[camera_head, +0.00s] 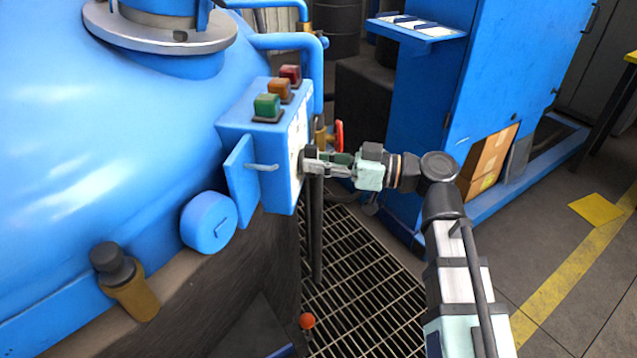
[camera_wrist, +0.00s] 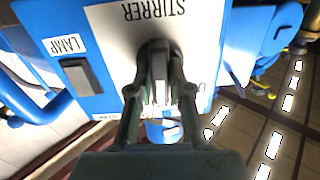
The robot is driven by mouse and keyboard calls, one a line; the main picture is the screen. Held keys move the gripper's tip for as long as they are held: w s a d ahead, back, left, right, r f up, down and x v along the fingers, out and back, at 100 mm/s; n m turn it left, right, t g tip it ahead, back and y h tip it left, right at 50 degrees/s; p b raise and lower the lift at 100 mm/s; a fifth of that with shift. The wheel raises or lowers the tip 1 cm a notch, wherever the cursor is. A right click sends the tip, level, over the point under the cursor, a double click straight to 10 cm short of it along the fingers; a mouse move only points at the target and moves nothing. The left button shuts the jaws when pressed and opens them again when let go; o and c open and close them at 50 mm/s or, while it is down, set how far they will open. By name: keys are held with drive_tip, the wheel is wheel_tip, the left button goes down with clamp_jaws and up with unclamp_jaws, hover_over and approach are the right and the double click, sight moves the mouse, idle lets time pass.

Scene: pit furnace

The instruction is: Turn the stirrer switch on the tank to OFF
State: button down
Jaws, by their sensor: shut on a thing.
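The blue tank (camera_head: 90,130) fills the left of the head view and carries a blue control box (camera_head: 255,150). The box's white panel (camera_wrist: 115,30) reads STIRRER, upside down in the wrist view. Below that word is the stirrer switch (camera_wrist: 160,65), a dark round knob with a grey grip bar. My gripper (camera_head: 310,161) reaches the panel from the right. In the wrist view its two fingers (camera_wrist: 160,92) are shut on the switch, one on each side. The bar looks roughly upright in that view. The position labels are mostly hidden, so the setting cannot be read.
A LAMP label (camera_wrist: 64,45) and a grey rocker switch (camera_wrist: 82,76) sit left of the knob in the wrist view. Green (camera_head: 267,106), orange (camera_head: 279,90) and red (camera_head: 290,74) lamps top the box. A red-handled valve (camera_head: 339,135) stands close behind my gripper. Floor grating (camera_head: 355,290) lies below.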

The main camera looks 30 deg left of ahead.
drive_tip(key=n+b, duration=0.9)
drive_tip(key=b, duration=0.4)
drive_tip(key=shift+s+n, duration=0.1)
drive_tip(key=shift+n, duration=0.3)
drive_tip(key=c, duration=1.1)
unclamp_jaws()
drive_tip(key=shift+d, duration=0.1)
drive_tip(key=v, duration=1.2)
drive_tip(key=shift+f, duration=0.1)
